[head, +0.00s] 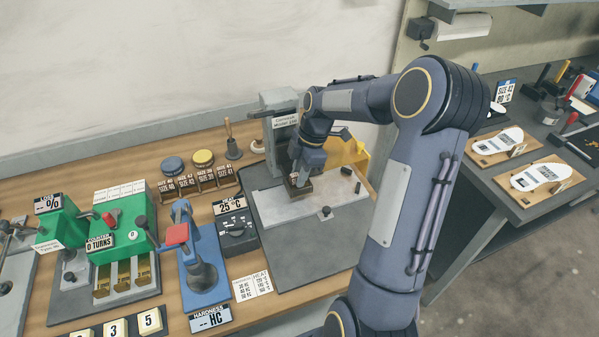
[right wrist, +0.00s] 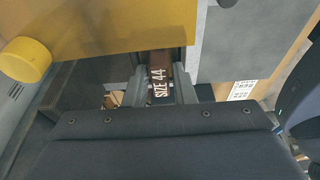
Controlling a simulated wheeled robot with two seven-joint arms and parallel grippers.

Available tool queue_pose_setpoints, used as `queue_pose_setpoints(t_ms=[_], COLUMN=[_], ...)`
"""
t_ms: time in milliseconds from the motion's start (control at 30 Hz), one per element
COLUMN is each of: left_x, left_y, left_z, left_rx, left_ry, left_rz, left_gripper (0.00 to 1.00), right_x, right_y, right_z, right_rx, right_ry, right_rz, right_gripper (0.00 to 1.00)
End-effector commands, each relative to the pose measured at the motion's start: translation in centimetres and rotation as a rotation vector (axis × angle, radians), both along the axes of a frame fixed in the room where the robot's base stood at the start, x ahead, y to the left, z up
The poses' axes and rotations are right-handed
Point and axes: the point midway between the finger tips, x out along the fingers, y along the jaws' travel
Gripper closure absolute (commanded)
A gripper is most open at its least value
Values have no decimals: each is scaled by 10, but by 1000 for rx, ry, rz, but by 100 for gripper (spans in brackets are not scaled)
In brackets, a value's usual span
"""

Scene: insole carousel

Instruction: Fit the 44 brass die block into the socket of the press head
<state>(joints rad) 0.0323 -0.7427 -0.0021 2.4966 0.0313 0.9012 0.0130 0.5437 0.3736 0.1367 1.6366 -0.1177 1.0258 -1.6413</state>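My right gripper (head: 300,178) is at the press, in front of the press column (head: 285,128) and pointing down. In the right wrist view its fingers (right wrist: 160,88) are on both sides of a block with a dark label reading SIZE 44 (right wrist: 159,83), and they look closed on it. In the head view the brown block (head: 298,188) shows just below the fingertips, over the pale press plate. I cannot tell whether it touches anything below. The socket of the press head is hidden by my arm and gripper. My left gripper is not in view.
A yellow see-through guard (right wrist: 120,25) with a yellow knob (right wrist: 25,61) is close to the right gripper. A heat dial box (head: 236,235), blue hardness tester (head: 205,270) and green counter machine (head: 122,235) stand to the left. A rack of size-labelled parts (head: 200,182) is behind.

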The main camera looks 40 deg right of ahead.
Motion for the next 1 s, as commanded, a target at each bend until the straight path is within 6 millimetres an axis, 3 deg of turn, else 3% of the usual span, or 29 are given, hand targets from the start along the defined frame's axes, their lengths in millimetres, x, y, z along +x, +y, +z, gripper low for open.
queue_pose_setpoints(t_ms=[100,367,800,1000], left_x=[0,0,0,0], left_y=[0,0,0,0], left_z=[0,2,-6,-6], left_rx=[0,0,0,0], left_ry=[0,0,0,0], left_rz=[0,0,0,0], left_gripper=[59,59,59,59], right_x=[0,0,-7,-9], right_y=[0,-2,-24,-29], right_z=[0,10,93,115], right_rx=[0,-1,-1,-1], right_ry=[0,-4,-5,-2], right_rz=[0,-1,-1,-1], right_gripper=[62,62,62,62])
